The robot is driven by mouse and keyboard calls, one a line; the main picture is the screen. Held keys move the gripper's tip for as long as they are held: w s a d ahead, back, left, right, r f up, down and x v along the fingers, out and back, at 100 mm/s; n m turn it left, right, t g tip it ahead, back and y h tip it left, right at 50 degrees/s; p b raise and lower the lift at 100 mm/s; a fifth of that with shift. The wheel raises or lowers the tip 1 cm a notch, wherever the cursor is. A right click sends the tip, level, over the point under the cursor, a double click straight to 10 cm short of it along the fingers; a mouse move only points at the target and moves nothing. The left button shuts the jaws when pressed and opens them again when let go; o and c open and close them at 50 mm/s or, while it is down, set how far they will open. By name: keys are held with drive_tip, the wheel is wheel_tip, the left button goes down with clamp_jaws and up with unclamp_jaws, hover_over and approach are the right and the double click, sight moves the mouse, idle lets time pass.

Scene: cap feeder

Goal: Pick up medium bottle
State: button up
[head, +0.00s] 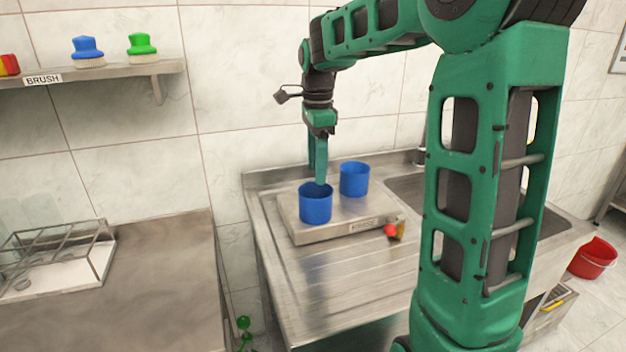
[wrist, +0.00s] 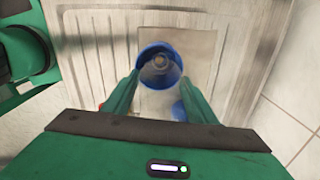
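My gripper (head: 319,182) points down over the nearer blue cup (head: 316,205), with its fingertips at about the rim. In the wrist view my gripper (wrist: 161,80) has its two fingers spread apart on either side of the blue cup (wrist: 144,62), with nothing visibly clamped. A small round brownish thing (wrist: 159,61) shows inside that cup; I cannot tell whether it is the medium bottle. No full bottle is clearly visible in either view. A second blue cup (head: 354,179) stands behind and to the right, partly visible in the wrist view (wrist: 178,111).
Both cups stand on a metal platform (head: 345,229) on the steel drainboard (head: 330,285). A small red and yellow thing (head: 391,231) lies at its right front corner. The sink (head: 410,188) is to the right. A clear rack (head: 100,250) stands on the left counter (head: 160,290). Brushes sit on a wall shelf (head: 120,73).

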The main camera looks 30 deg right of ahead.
drive_tip(key=shift+r, duration=0.1)
drive_tip(key=shift+c, duration=0.4)
wheel_tip(320, 180, up, 13)
drive_tip(key=shift+a, duration=0.1)
wheel_tip(320, 180, up, 11)
idle(0.8)
idle(0.5)
